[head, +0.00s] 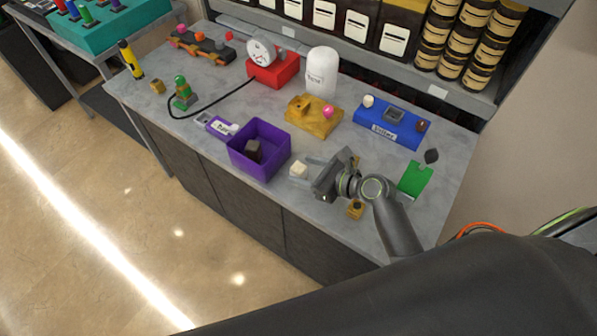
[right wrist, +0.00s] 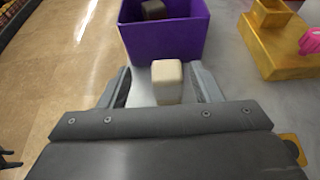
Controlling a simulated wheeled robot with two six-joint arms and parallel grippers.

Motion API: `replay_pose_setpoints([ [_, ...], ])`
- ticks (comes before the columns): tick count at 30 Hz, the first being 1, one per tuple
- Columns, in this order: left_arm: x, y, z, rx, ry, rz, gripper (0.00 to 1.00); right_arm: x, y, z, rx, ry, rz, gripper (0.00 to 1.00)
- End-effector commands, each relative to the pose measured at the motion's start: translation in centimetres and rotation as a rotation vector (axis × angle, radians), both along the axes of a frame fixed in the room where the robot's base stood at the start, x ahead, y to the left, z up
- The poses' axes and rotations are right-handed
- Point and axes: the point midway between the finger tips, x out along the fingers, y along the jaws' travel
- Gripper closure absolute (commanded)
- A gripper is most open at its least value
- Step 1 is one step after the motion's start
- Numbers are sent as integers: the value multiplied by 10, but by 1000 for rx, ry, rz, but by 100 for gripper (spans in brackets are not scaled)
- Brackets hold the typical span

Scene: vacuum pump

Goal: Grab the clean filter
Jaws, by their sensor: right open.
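The clean filter looks to be a small cream block (head: 299,169) on the grey counter (head: 215,85), just right of the purple bin (head: 262,166). It also shows in the right wrist view (right wrist: 167,82). My right gripper (head: 303,171) is open, with its fingers on either side of the cream block. In the right wrist view there is a gap between the block and the left finger; the block sits nearer the right finger. A dark brown block (head: 253,149) lies inside the purple bin. My left gripper is not in view.
A yellow base (head: 316,120) with a pink knob stands behind the block. A blue labelled base (head: 388,127), a white cylinder (head: 322,70), a red gauge base (head: 275,72) and a green plate (head: 414,180) also stand on the counter. Shelved jars line the back.

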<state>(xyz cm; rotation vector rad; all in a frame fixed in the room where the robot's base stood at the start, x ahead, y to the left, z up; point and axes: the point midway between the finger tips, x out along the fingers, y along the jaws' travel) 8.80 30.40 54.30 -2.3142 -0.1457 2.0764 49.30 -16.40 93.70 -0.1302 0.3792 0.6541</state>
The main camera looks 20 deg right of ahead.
Motion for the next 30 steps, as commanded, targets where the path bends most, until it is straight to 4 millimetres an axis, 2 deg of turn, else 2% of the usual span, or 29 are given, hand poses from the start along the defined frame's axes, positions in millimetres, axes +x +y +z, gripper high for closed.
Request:
replay_pose_setpoints([
  [5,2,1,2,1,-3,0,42,8,4,-4,1,0,0,42],
  [15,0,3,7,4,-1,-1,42,39,20,-23,2,-1,0,42],
  [25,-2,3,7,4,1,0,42,42,23,-26,1,-1,-2,42],
  [30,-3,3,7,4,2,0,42,42,23,-26,0,-1,-2,63],
])
